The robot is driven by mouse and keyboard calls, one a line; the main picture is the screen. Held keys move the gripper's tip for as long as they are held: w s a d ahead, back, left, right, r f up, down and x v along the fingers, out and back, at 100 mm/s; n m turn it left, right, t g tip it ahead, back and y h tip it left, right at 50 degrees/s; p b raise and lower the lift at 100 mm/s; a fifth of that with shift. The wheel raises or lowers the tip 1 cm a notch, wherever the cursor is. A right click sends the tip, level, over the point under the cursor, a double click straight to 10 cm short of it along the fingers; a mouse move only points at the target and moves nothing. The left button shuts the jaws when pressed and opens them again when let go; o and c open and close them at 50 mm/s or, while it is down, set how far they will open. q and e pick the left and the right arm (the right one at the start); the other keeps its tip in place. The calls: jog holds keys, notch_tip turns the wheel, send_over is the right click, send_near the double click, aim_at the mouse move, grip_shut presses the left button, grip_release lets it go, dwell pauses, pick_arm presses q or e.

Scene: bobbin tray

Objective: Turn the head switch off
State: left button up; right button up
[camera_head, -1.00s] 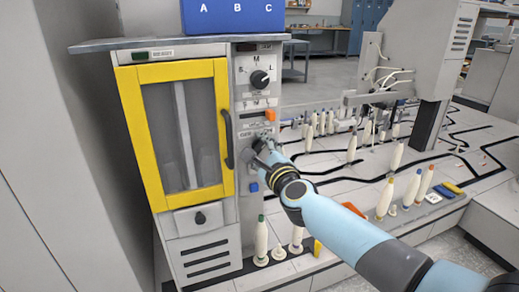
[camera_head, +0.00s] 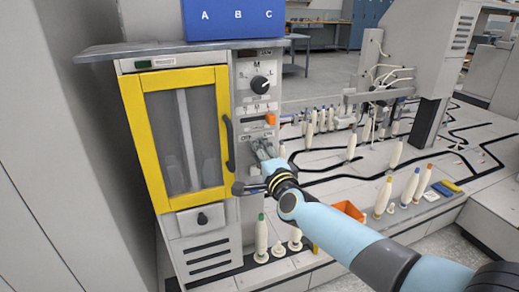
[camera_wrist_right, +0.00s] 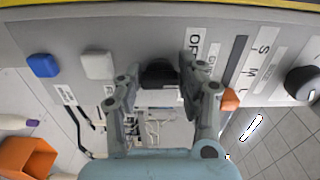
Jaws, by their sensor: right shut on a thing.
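A black knob (camera_wrist_right: 159,75), which looks like the head switch, sits on the grey control panel (camera_wrist_right: 130,30) in the right wrist view. The fingertips of my right gripper (camera_wrist_right: 157,78) are on both sides of it, shut on it. A partly covered label beside the knob starts with "O"; the rest is hard to read. In the head view my right gripper (camera_head: 262,150) is at the panel below the orange button (camera_head: 270,118) and hides the knob. My left gripper is not in view.
A larger S-M-L selector (camera_head: 260,84) is higher on the panel. A white button (camera_wrist_right: 97,65) and a blue button (camera_wrist_right: 42,65) are on the other side of the knob. The yellow-framed door (camera_head: 222,140) with its dark handle (camera_head: 229,143) is close left. Bobbins (camera_head: 261,238) stand below.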

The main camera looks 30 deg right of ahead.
jog(key=shift+f+n+p, duration=0.15)
jog(key=shift+n+p, duration=0.55)
jog(key=shift+n, duration=1.1)
jog(key=shift+f+n+p, duration=0.15)
jog(key=shift+n+p, duration=0.55)
jog(key=shift+n, duration=1.1)
jog(key=o, duration=1.2)
jog(key=shift+c, duration=0.2)
jog(key=v, duration=1.2)
